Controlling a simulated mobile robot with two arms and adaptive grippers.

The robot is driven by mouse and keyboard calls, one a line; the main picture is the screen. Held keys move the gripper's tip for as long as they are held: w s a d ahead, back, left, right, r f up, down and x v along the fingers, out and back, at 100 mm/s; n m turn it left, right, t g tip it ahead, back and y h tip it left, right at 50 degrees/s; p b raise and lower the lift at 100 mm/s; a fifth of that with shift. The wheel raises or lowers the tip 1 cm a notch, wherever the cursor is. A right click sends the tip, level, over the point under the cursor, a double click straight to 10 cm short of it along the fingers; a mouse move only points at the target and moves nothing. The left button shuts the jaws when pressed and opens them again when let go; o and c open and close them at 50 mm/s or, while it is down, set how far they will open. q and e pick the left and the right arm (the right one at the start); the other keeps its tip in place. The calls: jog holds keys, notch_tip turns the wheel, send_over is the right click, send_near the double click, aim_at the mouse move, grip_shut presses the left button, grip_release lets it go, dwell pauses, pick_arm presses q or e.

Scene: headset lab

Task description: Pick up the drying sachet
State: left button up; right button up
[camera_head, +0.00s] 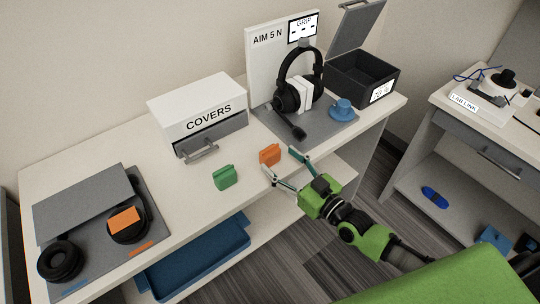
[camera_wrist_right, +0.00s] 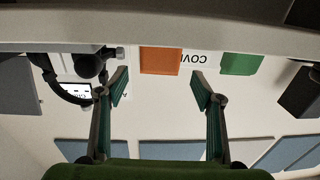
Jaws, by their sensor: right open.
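A small upright orange pouch (camera_head: 269,155) stands near the front edge of the white table. A similar green pouch (camera_head: 223,177) stands to its left. No readable label shows which of them is the drying sachet. My right gripper (camera_head: 280,159) is open and empty, its fingertips just short of the orange pouch at the table's front edge. In the right wrist view, the orange pouch (camera_wrist_right: 160,60) shows beyond the gap between the open fingers (camera_wrist_right: 161,90), and the green pouch (camera_wrist_right: 240,64) is farther right. My left gripper is not in view.
A white COVERS box (camera_head: 197,105) with a grey drawer stands behind the pouches. A headset on a stand (camera_head: 297,88), a blue cup (camera_head: 342,108) and an open black box (camera_head: 361,80) are at the back right. A grey mat (camera_head: 94,259) with ear pads lies left.

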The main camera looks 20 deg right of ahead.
aim_at(274, 154)
jog(key=shift+w+a+r, duration=0.15)
jog(key=shift+w+a, duration=0.05)
jog(key=shift+w, duration=0.3)
jog(key=x, duration=0.4)
jog(key=shift+w+p, duration=0.2)
jog(key=shift+p, duration=0.1)
jog(key=c, duration=1.2)
